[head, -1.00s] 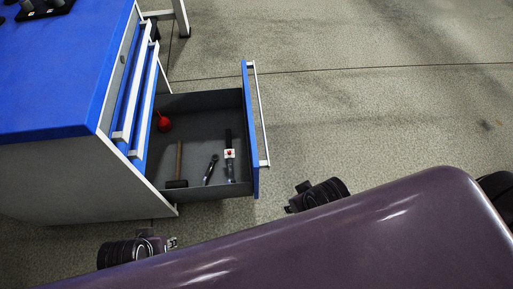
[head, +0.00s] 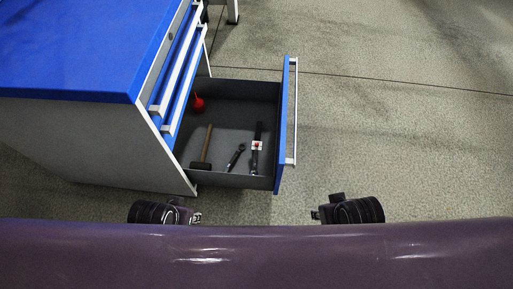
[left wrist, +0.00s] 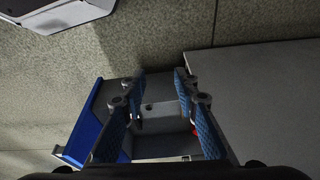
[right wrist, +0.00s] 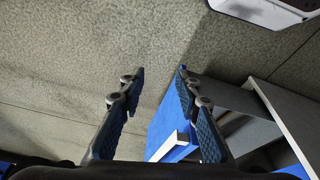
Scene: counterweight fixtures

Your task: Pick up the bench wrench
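A small dark wrench-shaped tool (head: 236,156) lies on the floor of an open drawer (head: 234,182) in the head view. To its right is a longer black tool (head: 257,148) with a white and red piece on it. I cannot tell for sure which one is the bench wrench. My left gripper (head: 188,216) is in front of the cabinet, apart from the tools; its fingers are open and empty in the left wrist view (left wrist: 158,75). My right gripper (head: 322,213) is right of the drawer, also open and empty in the right wrist view (right wrist: 160,72).
The drawer also holds a hammer (head: 201,163) with a wooden handle and a red object (head: 198,103). The drawer front (head: 282,125) has a white handle (head: 293,110). The cabinet's blue top (head: 75,45) is at left. The floor (head: 410,130) at right is clear.

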